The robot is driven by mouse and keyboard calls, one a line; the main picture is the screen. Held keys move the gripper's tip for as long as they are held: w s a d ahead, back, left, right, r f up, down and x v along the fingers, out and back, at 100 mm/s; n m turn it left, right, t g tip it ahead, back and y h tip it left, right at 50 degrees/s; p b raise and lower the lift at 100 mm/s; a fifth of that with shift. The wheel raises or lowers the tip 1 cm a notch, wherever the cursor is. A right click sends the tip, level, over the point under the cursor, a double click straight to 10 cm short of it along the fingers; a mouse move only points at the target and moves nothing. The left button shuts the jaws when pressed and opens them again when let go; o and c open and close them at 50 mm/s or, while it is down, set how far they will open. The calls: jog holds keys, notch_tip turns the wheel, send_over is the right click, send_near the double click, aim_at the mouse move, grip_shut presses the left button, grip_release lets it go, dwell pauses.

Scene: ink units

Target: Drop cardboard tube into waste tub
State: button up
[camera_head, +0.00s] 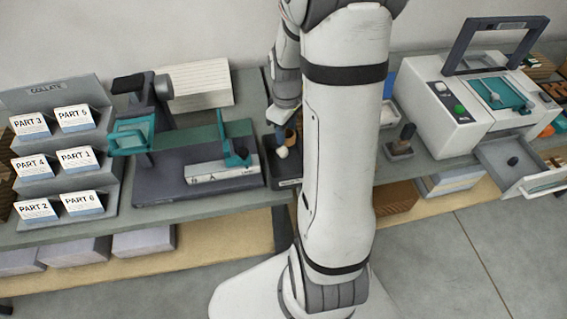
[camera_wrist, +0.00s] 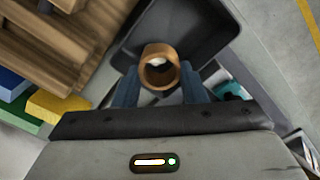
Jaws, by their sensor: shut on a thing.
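The cardboard tube (camera_wrist: 159,67) is a short brown hollow cylinder, seen nearly end-on in the wrist view. My gripper (camera_wrist: 160,84) is shut on it, with a blue-grey finger on either side. The tube (camera_head: 290,137) also shows in the head view, just left of my arm. The dark waste tub (camera_wrist: 205,32) lies behind the tube in the wrist view. In the head view the tub (camera_head: 284,181) is partly hidden by my arm. A small pale object (camera_head: 282,152) shows just below the tube, over the tub; its exact place is unclear.
A teal-and-grey bench device (camera_head: 185,165) stands left of the tub. A card rack (camera_head: 62,150) is further left. A white machine (camera_head: 450,105) with an open drawer (camera_head: 520,160) stands right. Wooden slats (camera_wrist: 55,45) and coloured blocks (camera_wrist: 60,107) lie left of the tub in the wrist view.

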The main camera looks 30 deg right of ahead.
notch_tip(320, 180, down, 4)
jog(key=shift+d+r+b, duration=0.15)
jog(key=shift+b, duration=0.8)
jog(key=shift+s, duration=0.1)
jog(key=o, duration=1)
jog(key=shift+r, duration=0.1)
notch_tip(320, 180, up, 8)
jog(key=shift+b, duration=0.3)
